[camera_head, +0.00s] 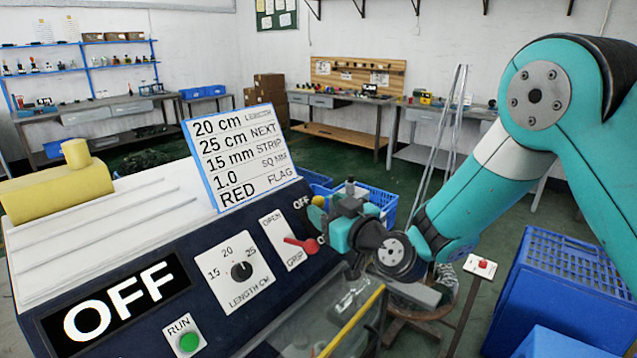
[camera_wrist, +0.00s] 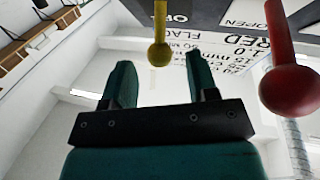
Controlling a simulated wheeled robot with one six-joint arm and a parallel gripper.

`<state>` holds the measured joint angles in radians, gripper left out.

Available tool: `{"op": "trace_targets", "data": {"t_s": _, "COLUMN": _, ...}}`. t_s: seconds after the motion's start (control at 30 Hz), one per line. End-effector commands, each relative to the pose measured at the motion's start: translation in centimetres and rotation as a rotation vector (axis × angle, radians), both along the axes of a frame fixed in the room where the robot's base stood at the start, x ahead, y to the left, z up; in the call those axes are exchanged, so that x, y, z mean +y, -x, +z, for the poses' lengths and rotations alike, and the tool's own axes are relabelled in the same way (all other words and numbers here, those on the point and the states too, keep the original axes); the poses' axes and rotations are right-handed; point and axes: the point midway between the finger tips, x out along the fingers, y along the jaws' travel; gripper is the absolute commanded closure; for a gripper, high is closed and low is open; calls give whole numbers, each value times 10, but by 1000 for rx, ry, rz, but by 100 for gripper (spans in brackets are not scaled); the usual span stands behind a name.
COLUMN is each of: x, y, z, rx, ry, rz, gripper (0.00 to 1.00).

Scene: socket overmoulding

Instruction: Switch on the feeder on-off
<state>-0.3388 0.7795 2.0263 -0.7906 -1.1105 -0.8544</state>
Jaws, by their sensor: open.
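The feeder on-off switch is a yellow lever with a ball knob (camera_head: 318,201), at the right end of the dark control panel (camera_head: 215,275), beside the "OFF" label. In the wrist view the yellow knob (camera_wrist: 160,53) hangs between the two teal fingertips as seen in the picture; I cannot tell how far it reaches between them. My gripper (camera_head: 326,222) is open and empty, close in front of the lever; it also shows in the wrist view (camera_wrist: 159,78). The large display (camera_head: 180,268) reads OFF. My gripper and arm partly hide the panel's right end.
A red grip lever (camera_head: 303,244) stands close left of my gripper; its red knob (camera_wrist: 290,90) is large in the wrist view. A length dial (camera_head: 241,271), green run button (camera_head: 188,342) and text board (camera_head: 240,150) are farther left. Blue crates (camera_head: 565,265) stand right.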

Motion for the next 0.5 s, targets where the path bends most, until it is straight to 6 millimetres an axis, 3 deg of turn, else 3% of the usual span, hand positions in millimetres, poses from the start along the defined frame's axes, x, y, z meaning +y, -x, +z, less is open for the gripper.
{"op": "trace_targets", "data": {"t_s": 0.2, "x": 17, "y": -22, "z": 3, "rx": 0, "ry": 0, "rz": 1, "gripper": 46}}
{"op": "trace_targets", "data": {"t_s": 0.5, "x": 22, "y": -28, "z": -1, "rx": 1, "ry": 1, "rz": 0, "gripper": 46}}
